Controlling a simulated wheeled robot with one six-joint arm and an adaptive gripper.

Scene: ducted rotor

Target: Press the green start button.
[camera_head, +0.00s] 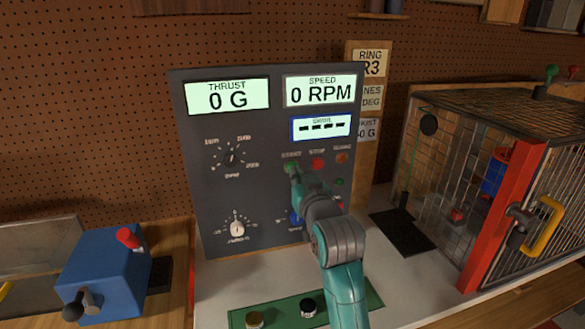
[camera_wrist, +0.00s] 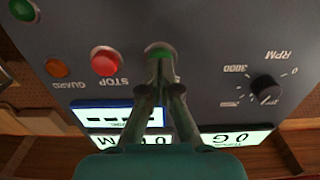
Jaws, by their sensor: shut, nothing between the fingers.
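The green start button (camera_wrist: 158,47) is on the grey control panel (camera_head: 205,120), left of the red stop button (camera_head: 318,163). In the wrist view, which shows the panel upside down, the stop button (camera_wrist: 105,61) and an orange guard light (camera_wrist: 57,67) lie left of it. My gripper (camera_wrist: 163,56) is shut and empty, its fingertips right at the green button and covering part of it. In the head view my gripper (camera_head: 293,172) also points at the start button, mostly hiding it. I cannot tell whether the tips touch or push it.
The displays read THRUST 0 G (camera_head: 228,95) and SPEED 0 RPM (camera_head: 320,91); a smaller one (camera_head: 321,127) shows dashes. Knobs (camera_head: 232,157) sit left on the panel. A mesh cage (camera_head: 470,150) with a red post stands right, a blue box (camera_head: 105,272) left.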

